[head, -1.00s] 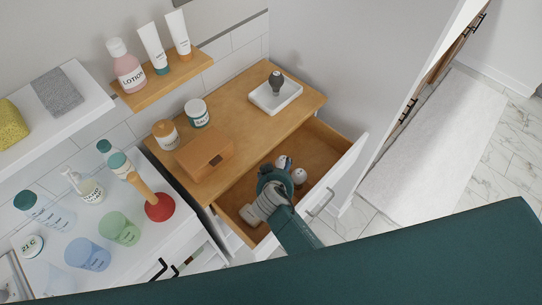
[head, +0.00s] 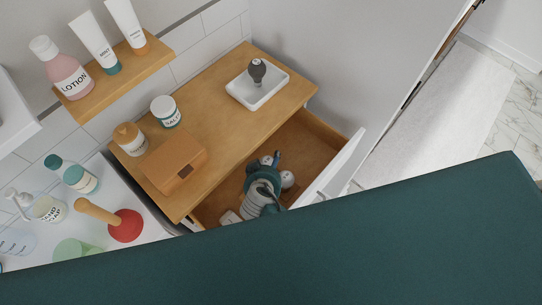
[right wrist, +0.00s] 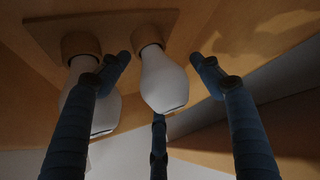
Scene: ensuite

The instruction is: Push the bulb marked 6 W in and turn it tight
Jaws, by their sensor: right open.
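My right gripper (head: 268,172) reaches down into the open wooden drawer (head: 310,145). White bulbs (head: 288,179) show beside its fingers. In the right wrist view, one white bulb (right wrist: 163,80) sits in a round wooden socket between the spread blue fingers of the right gripper (right wrist: 160,62). The fingers look apart from it. A second white bulb (right wrist: 78,72) sits in a socket to the left, partly behind the left finger. Both sockets are on a wooden plate (right wrist: 120,22). No 6 W mark is readable on either bulb. My left gripper is not in view.
The cabinet top above the drawer holds a white tray (head: 240,96) with a dark grey object, a salt jar (head: 165,112), an amber-topped bottle (head: 130,139) and a brown box (head: 175,165). The drawer's white front (head: 343,160) stands close to the gripper. My teal arm hides the foreground.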

